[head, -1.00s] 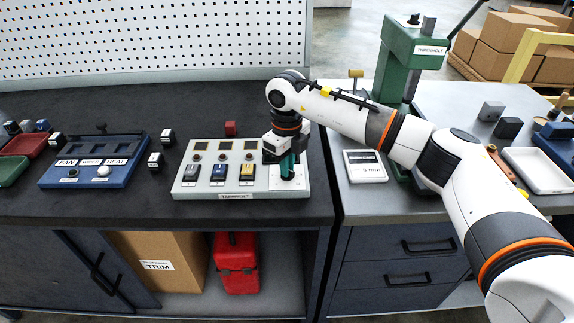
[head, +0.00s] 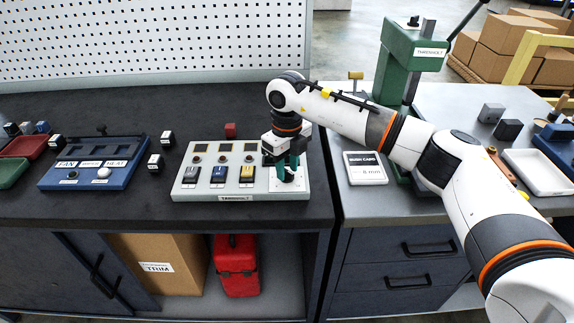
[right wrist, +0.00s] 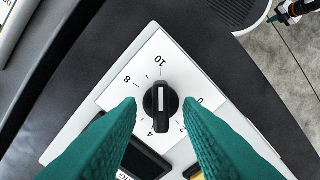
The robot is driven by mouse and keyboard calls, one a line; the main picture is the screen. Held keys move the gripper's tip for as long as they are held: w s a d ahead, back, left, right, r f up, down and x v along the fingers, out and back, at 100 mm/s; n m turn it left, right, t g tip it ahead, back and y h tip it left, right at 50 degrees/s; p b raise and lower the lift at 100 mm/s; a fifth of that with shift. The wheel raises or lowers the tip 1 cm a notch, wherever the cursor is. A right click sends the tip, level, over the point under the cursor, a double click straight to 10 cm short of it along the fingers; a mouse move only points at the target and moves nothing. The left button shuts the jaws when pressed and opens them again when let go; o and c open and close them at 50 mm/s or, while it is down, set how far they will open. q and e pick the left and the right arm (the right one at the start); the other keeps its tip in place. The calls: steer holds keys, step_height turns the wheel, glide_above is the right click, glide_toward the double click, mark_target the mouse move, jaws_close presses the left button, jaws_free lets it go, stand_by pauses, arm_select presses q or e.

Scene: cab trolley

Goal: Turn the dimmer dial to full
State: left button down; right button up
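The dimmer dial is a black knob (right wrist: 161,101) with a pale line on its ridge, on a white plate (right wrist: 183,70) with a printed scale. In the right wrist view 10 is above the knob, 8 at upper left, 4 below and 0 at right. The ridge lies roughly up and down; its longer black end reaches down near the 4. My right gripper (right wrist: 160,101) is open, with one green fingertip on each side of the knob and small gaps visible. In the head view the right gripper (head: 289,177) covers the panel's right end. My left gripper is out of view.
The pale control panel (head: 206,191) also carries several rocker switches (head: 219,175). A blue switch box (head: 91,175) stands to the left, with small labelled blocks (head: 155,162) between. A red block (head: 231,130) is behind the panel. A green press (head: 411,55) stands at right.

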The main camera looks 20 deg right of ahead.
mark_target(287, 170)
step_height(287, 170, up, 12)
steer(key=b, duration=0.1)
steer(key=shift+b, duration=0.35)
stand_by(0.5)
